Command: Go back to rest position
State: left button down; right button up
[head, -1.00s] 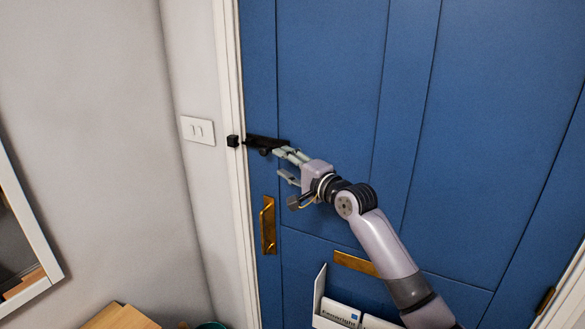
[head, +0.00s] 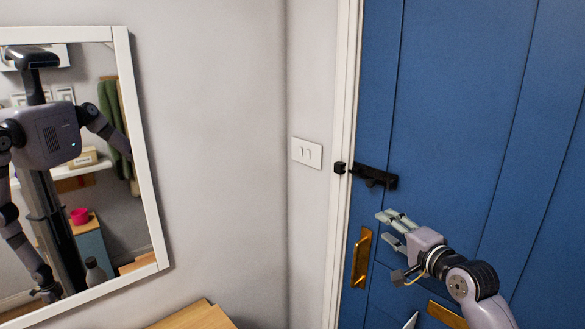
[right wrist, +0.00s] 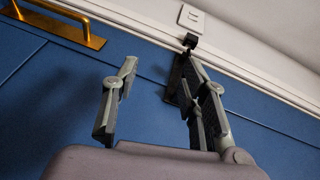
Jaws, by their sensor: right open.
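My right gripper (head: 388,229) is in front of the blue door (head: 450,110), below the black door bolt (head: 375,177) and to the right of the brass pull handle (head: 361,258). In the right wrist view its two fingers (right wrist: 155,100) stand apart with nothing between them. The bolt shows partly behind one finger in that view, and it reaches the catch on the white door frame (head: 343,150). My left gripper is not directly in view.
A white-framed mirror (head: 146,150) on the left wall reflects my body and a shelf. A white light switch (head: 307,153) is beside the door frame. A wooden top (head: 195,318) shows at the bottom. A brass letter plate (head: 447,315) is low on the door.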

jog(key=s+a+f+n+g+h, duration=0.1)
jog(key=s+a+f+n+g, duration=0.25)
jog(key=s+f, duration=0.55)
jog(key=s+a+f+n+g+h, duration=0.1)
jog(key=s+a+f+n+g, duration=0.2)
jog(key=s+f, duration=0.6)
jog(key=s+f+n+g+h, duration=0.1)
jog(key=s+f+n+g, duration=0.4)
jog(key=s, duration=0.7)
jog(key=s+f+n+g+h, duration=0.15)
jog(key=s+f+n, duration=0.35)
jog(key=s, duration=0.7)
notch_tip(320, 180, down, 33)
jog(key=s+m+b, duration=0.1)
jog(key=s+b, duration=0.1)
jog(key=b, duration=0.2)
jog(key=s+d+f+g+b, duration=0.1)
jog(key=s+d+f+b, duration=0.2)
jog(key=s+f, duration=1.3)
jog(key=shift+f+g, duration=0.4)
jog(key=shift+f, duration=0.45)
